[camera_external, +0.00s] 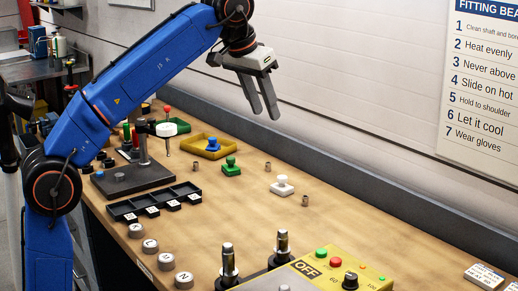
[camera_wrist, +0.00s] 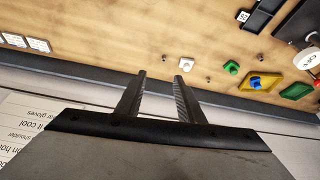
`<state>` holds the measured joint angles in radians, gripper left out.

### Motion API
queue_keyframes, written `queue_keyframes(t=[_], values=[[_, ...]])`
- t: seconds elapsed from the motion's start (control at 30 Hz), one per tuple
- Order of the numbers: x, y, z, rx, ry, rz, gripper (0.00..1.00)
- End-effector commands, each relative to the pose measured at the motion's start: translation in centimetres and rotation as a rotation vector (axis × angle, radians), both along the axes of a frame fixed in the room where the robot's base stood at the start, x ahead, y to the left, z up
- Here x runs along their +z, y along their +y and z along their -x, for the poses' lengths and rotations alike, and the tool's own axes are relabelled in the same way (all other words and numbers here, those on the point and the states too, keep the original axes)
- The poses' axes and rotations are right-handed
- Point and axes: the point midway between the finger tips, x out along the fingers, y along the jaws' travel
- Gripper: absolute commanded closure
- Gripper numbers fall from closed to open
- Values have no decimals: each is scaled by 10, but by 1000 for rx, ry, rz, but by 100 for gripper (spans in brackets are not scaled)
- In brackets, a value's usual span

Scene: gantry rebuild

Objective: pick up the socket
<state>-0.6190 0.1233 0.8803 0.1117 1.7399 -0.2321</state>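My gripper (camera_external: 262,112) is high above the back edge of the bench, with its two fingers pointing down. In the wrist view my gripper (camera_wrist: 160,76) shows its fingers apart, with nothing between them. No thing is clearly marked as the socket. Small brown metal cylinders that may be sockets stand on the bench: one near the middle (camera_external: 268,166), one nearer the front beside the white knobbed block (camera_external: 305,200), and one near the yellow tray (camera_external: 196,166). All are below my gripper and apart from it.
A green knobbed block (camera_external: 231,167) and a yellow tray (camera_external: 205,151) with a blue knobbed piece stand mid-bench. A black compartment tray (camera_external: 152,203) and grey labelled cylinders (camera_external: 150,246) line the left edge. A yellow control box (camera_external: 320,272) sits in front.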

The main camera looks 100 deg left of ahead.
Motion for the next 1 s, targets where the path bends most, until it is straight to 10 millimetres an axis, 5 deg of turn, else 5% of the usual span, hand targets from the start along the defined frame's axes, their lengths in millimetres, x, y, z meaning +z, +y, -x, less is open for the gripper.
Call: queue_keyframes(t=[0.2, 0.4, 0.7, 1.0], values=[[-21, 113, -3, 179, 0, -1, 66], [-39, 191, 10, 305, -4, -4, 66], [-60, 256, 29, 412, -4, -6, 66], [-71, 289, 42, 466, -5, -7, 66]])
